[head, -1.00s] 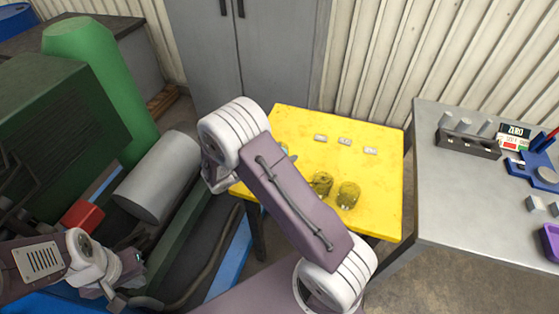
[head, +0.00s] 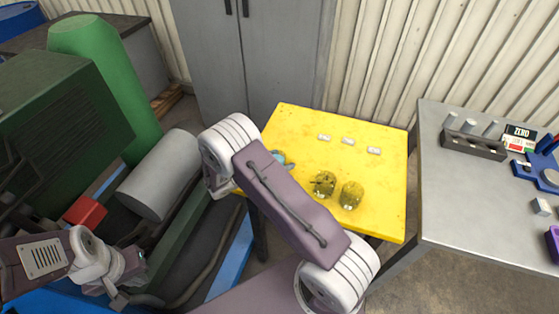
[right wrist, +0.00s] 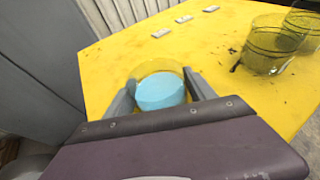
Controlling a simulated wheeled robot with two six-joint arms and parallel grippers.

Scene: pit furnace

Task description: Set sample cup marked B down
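A clear, yellow-looking sample cup with light blue contents (right wrist: 160,92) sits between the fingers of my right gripper (right wrist: 160,97) in the right wrist view. The fingers lie against both its sides. It is upright over the yellow table (head: 388,205); I cannot tell whether its base touches. In the head view, only a bit of the blue cup (head: 287,160) shows past my right arm, which hides most of the gripper. No letter B is readable. My left gripper (head: 134,284) is at the lower left, away from the table; its fingers are unclear.
Two other clear cups (head: 324,184) (head: 351,195) stand on the yellow table. Three small white labels (head: 324,137) (head: 348,141) (head: 373,150) lie behind them. A grey bench (head: 460,205) with a rack (head: 474,145) stands at right. Green machinery (head: 60,120) fills the left.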

